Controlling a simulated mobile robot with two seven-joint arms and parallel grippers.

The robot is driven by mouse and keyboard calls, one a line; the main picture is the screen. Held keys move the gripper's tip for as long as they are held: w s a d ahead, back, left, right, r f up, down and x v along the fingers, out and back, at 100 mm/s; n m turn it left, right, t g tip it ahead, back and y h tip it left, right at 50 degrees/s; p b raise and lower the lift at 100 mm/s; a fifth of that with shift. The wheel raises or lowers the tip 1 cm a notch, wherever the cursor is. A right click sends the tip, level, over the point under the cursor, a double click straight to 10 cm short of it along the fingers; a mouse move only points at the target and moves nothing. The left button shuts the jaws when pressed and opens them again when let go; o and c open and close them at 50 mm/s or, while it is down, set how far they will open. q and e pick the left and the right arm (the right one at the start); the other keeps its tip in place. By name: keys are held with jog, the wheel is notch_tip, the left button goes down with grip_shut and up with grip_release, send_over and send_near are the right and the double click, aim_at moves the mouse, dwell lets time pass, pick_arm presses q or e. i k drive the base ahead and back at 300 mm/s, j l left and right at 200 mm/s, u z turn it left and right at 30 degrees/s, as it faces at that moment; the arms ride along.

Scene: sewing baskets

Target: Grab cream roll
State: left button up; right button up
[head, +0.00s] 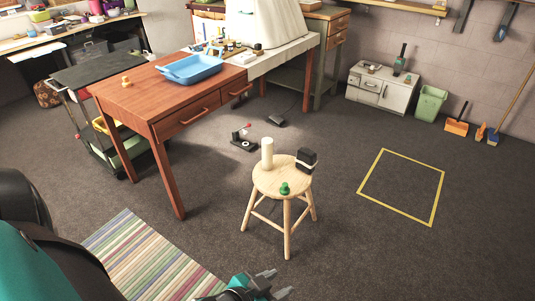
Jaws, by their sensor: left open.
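The cream roll (267,153) stands upright on the left back part of a round wooden stool (269,184). A black block-shaped thing (307,158) stands at the right of the stool top, and a small green thing (284,188) sits at its front edge. My left gripper (275,284) is at the bottom of the head view, open and empty. It is low in the picture, in front of the stool and apart from the roll. My right gripper is not in view.
A wooden table (140,101) with a blue tray (190,68) stands at the left. A striped rug (150,255) lies at the lower left. A yellow square outline (402,157) marks the floor at the right, which is clear. A green bin (430,103) stands by the wall.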

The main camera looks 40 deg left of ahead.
aim_at(267, 154)
jog(key=i+u, duration=0.1)
jog(key=u, duration=1.65)
jog(key=i+l+u, duration=0.1)
jog(key=u, duration=0.25)
jog(key=l+u, duration=0.25)
jog(key=u, duration=0.15)
jog(key=i+l+u, duration=0.1)
jog(key=l+u, duration=0.95)
jog(key=k+l+u, duration=0.15)
jog(key=l, duration=0.15)
jog(key=l+u, duration=0.1)
jog(key=l, duration=0.2)
jog(key=k+l+u, duration=0.15)
jog(key=l, duration=0.15)
jog(key=k+l, duration=0.15)
jog(key=l, duration=0.25)
jog(key=k+l, duration=0.1)
jog(key=l, duration=0.3)
jog(key=k+l+u, duration=0.1)
jog(key=l, duration=0.35)
jog(key=k+l, duration=0.2)
jog(key=l, duration=0.2)
